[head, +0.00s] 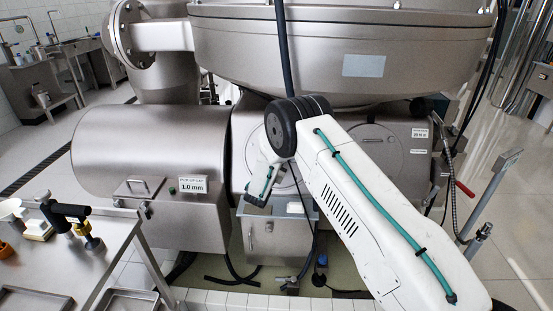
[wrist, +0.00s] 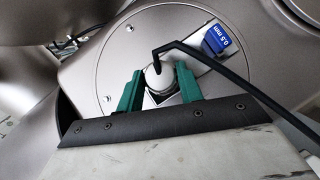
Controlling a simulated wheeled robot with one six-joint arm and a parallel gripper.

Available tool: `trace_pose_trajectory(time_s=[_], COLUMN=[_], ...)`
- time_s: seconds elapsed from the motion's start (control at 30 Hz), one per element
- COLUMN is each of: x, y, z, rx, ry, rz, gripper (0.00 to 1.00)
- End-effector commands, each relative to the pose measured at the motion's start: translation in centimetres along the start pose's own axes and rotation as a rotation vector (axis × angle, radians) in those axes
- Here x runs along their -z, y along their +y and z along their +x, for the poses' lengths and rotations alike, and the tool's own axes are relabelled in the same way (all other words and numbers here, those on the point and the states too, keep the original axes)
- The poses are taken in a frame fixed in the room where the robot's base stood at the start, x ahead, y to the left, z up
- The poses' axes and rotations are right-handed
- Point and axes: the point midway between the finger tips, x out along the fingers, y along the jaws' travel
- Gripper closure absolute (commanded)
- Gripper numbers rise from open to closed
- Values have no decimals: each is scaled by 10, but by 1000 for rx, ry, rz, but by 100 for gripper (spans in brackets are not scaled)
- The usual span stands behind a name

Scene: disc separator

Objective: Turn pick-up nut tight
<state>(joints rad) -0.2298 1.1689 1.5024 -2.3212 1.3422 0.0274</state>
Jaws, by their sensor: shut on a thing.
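In the wrist view, my gripper (wrist: 160,87) has its two green fingers on either side of the pick-up nut (wrist: 160,75), a rounded silver piece. The fingers are shut on it. The nut sits in front of a round grey cover plate (wrist: 105,68). A thin black bent rod (wrist: 215,62) has its hooked end at the nut and runs to the lower right. A blue tag reading 0.5 mm (wrist: 221,39) lies at the upper right of the nut.
A sign reading pick-up gap 1.0 mm (head: 193,184) is on the machine housing (head: 150,150). A steel bench (head: 60,262) with tools and trays stands at the left. A large bowl (head: 330,50) overhangs my arm. Cables hang nearby. Floor at the right is mostly open.

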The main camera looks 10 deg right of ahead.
Motion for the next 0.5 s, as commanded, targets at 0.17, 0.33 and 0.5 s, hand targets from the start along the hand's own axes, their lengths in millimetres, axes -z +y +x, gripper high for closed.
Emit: trace_pose_trajectory(time_s=[0.17, 0.33, 0.5], x=[0, 0, 0], y=[-2, -2, -2], z=[0, 0, 0], rx=[-68, -113, -138], ry=[0, 0, 0], rz=[-90, -147, -180], gripper=[86, 86, 86])
